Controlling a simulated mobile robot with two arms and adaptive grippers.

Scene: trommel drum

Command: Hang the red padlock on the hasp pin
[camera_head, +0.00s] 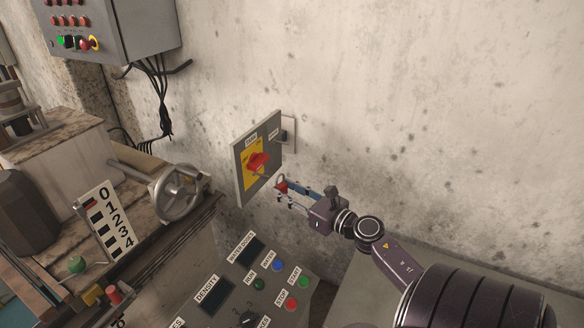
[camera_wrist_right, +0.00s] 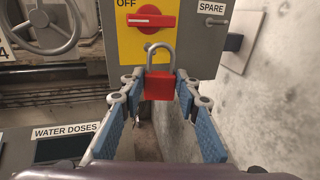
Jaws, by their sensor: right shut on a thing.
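The red padlock (camera_wrist_right: 158,85) is between the fingertips of my right gripper (camera_wrist_right: 158,88), which is shut on its body. Its grey shackle points up. In the head view the padlock (camera_head: 283,187) is small, just right of and below the red rotary switch (camera_head: 258,162) on a yellow plate. My right gripper (camera_head: 291,194) reaches in from the right there. In the wrist view the shackle overlaps the yellow plate below the red switch handle (camera_wrist_right: 152,20). I cannot clearly make out the hasp pin, or whether the shackle touches it. My left gripper is not in view.
A handwheel (camera_head: 177,193) stands to the left. A button console (camera_head: 240,283) lies below. The wall to the right is bare.

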